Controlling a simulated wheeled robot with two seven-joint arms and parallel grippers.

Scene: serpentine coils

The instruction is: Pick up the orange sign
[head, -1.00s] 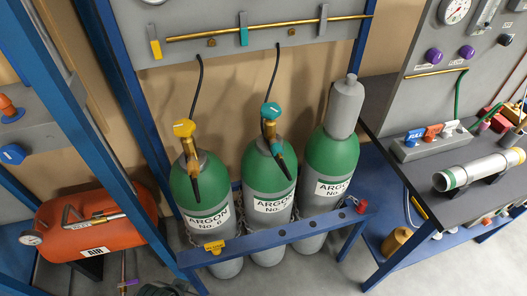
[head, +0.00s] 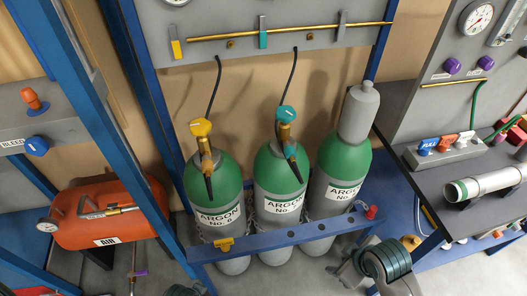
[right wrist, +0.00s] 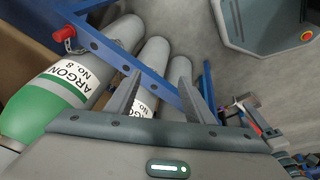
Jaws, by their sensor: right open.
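The orange sign (head: 224,244) is a small yellow-orange tag at the left part of the blue rack's front bar (head: 290,238), in front of the left argon cylinder. Its lettering is too small to read. My right gripper (head: 348,262) is low at the right end of this bar, well to the right of the sign. In the right wrist view its two grey fingers (right wrist: 160,65) are spread and empty, with the bar and cylinders beyond them. I cannot make out the sign in that view.
Three green-and-grey argon cylinders (head: 277,200) stand behind the bar. A red valve cap (head: 371,212) is at its right end. An orange air tank (head: 105,212) lies at left. A dark bench (head: 470,185) with a pipe stands at right. The floor before the rack looks mostly clear.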

